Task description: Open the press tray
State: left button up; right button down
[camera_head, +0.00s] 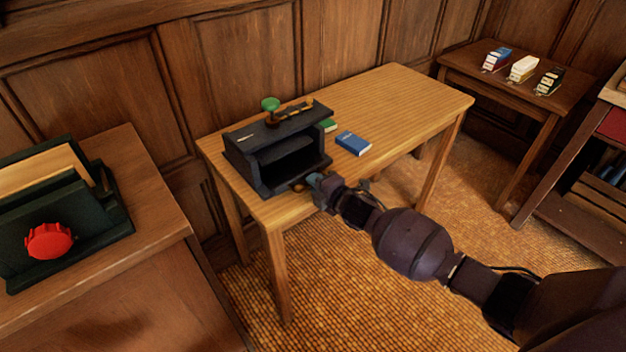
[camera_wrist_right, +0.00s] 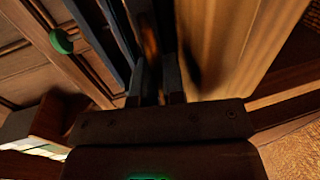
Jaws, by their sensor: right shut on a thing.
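The press (camera_head: 243,158) is a black box with an open, dark front, standing on the wooden table's near-left end. A green knob (camera_head: 270,104) sits on top of it, and the knob also shows in the right wrist view (camera_wrist_right: 61,41). My right gripper (camera_head: 311,183) is at the low front edge of the press, shut on a small brownish handle (camera_head: 298,186). In the right wrist view, the fingers (camera_wrist_right: 157,80) stand close on either side of a brownish, blurred piece. The tray itself is hard to tell apart from the dark press. My left gripper is not in view.
A dark stand with a red knob (camera_head: 48,240) is on the left cabinet. Three small boxes (camera_head: 523,69) sit on the far table.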

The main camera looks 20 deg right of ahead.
jog(key=f+p+v, duration=0.2)
jog(key=p+v, duration=0.1)
jog(key=v, duration=0.5)
jog(key=f+p+v, duration=0.1)
jog(key=p+v, duration=0.2)
jog(key=v, duration=0.6)
jog(key=shift+s+d+f, duration=0.15)
jog(key=shift+s+f, duration=0.15)
jog(key=shift+s, duration=0.4)
jog(key=c, duration=1.5)
grip_release()
jog(key=v, duration=1)
jog(key=shift+s+d+r, duration=0.1)
jog(key=shift+s, duration=0.25)
